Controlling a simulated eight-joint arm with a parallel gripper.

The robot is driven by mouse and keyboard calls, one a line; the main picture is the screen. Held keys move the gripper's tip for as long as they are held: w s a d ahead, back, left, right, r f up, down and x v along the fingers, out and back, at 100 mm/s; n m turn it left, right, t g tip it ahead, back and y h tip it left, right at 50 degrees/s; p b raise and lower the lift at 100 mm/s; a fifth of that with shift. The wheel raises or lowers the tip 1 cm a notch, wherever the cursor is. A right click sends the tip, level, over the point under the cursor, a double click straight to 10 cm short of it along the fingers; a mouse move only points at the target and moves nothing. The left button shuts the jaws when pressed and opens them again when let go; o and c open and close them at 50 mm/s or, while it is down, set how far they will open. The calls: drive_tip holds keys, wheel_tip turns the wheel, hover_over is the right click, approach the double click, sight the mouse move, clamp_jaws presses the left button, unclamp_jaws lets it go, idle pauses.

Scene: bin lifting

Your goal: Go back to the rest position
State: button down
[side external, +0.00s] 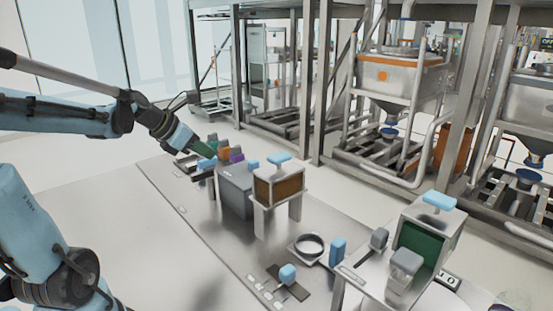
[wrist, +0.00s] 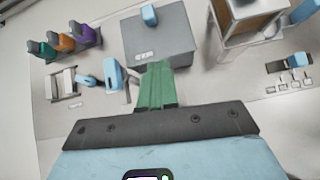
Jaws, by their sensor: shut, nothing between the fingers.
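My gripper (side external: 206,149) is at the left of the side external view, raised over the far left part of the bench (side external: 160,185). Its green fingers (wrist: 155,82) are together in the wrist view, with nothing held. In the wrist view they overlap the near edge of a grey box (wrist: 165,38) with a light-blue handle on top. The grey box (side external: 235,190) also shows in the side external view. I cannot tell the exact height of the fingers above the bench.
Small green, orange (side external: 224,153) and purple (side external: 236,154) pieces stand near the gripper. A brown-fronted bin (side external: 279,188) on a stand and a green-fronted bin (side external: 420,243) stand farther right. A round dish (side external: 309,246) lies between them. Metal frames line the back.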

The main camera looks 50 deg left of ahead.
drive_tip(key=s+d+f+m+g, duration=0.1)
drive_tip(key=s+d+f+m, duration=0.1)
drive_tip(key=d+m, duration=0.8)
drive_tip(key=s+d+f+m+g, duration=0.1)
drive_tip(key=d+m, duration=1)
drive_tip(key=m, duration=1.3)
wheel_tip(320, 180, down, 2)
drive_tip(key=shift+s+f+m, duration=0.15)
drive_tip(key=shift+s+m, duration=0.25)
drive_tip(key=shift+s, duration=0.5)
drive_tip(key=c, duration=1.8)
unclamp_jaws()
